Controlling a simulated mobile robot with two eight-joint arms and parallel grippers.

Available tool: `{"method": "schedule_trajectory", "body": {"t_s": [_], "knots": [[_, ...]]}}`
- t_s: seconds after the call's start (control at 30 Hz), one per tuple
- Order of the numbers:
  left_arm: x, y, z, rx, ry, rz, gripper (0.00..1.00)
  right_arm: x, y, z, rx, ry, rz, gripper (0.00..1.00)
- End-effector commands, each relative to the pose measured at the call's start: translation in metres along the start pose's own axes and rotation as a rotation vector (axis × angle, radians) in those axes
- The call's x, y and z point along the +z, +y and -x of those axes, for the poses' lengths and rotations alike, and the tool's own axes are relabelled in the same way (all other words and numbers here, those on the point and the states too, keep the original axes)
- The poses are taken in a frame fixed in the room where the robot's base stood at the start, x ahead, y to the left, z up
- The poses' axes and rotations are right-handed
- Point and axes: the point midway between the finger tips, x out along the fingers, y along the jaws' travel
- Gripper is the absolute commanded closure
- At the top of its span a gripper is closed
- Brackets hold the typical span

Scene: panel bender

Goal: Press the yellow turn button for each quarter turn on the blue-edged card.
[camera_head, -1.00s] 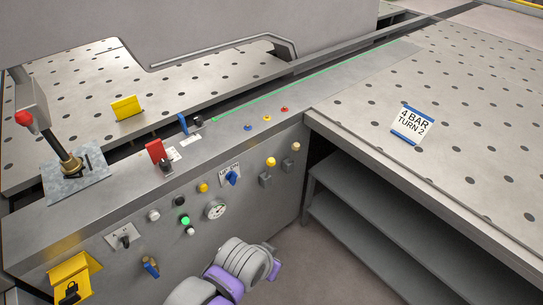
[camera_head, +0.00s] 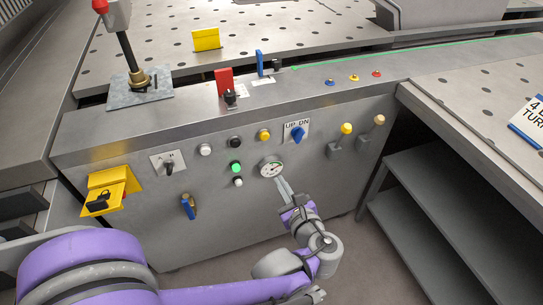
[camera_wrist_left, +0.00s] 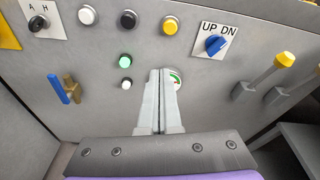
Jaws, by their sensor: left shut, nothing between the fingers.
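The blue-edged card (camera_head: 528,122) lies on the right table, cut off by the head view's right edge; its text shows as "4 B" and "TUR". A round yellow button (camera_head: 264,135) sits on the front panel; it also shows in the left wrist view (camera_wrist_left: 171,27). A small yellow button (camera_head: 354,78) is on the top ledge. I cannot tell from labels which is the turn button. My left gripper (camera_head: 280,181) is shut and empty, its tips just below the gauge (camera_head: 271,167) in the head view; the tips show in the wrist view (camera_wrist_left: 160,72). My right gripper is out of view.
The blue UP/DN knob (camera_head: 297,134) is right of the round yellow button. Black, white and green buttons are to its left. A yellow-topped lever (camera_head: 346,129) and a tan-topped one (camera_head: 379,120) project at right.

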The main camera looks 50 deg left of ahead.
Motion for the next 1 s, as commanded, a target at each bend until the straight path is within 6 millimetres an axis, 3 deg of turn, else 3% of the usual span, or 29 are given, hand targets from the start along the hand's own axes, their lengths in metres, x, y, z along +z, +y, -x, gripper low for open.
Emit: {"method": "schedule_trajectory", "body": {"t_s": [0.03, 0.2, 0.67, 0.87, 1.0], "knots": [[-0.007, -0.004, -0.003, -0.011, -0.054, -0.066, 1.0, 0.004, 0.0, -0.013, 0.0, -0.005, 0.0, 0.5], [-0.001, -0.013, -0.004, -0.024, -0.177, -0.201, 1.0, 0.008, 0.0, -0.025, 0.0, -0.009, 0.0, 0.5], [0.003, -0.015, -0.005, -0.025, -0.205, -0.23, 1.0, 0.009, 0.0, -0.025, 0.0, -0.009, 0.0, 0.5], [0.007, -0.015, -0.025, -0.02, -0.206, -0.23, 1.0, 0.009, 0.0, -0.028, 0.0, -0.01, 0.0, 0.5], [0.012, -0.016, -0.052, -0.019, -0.206, -0.23, 1.0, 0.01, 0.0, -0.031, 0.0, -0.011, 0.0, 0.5]]}}
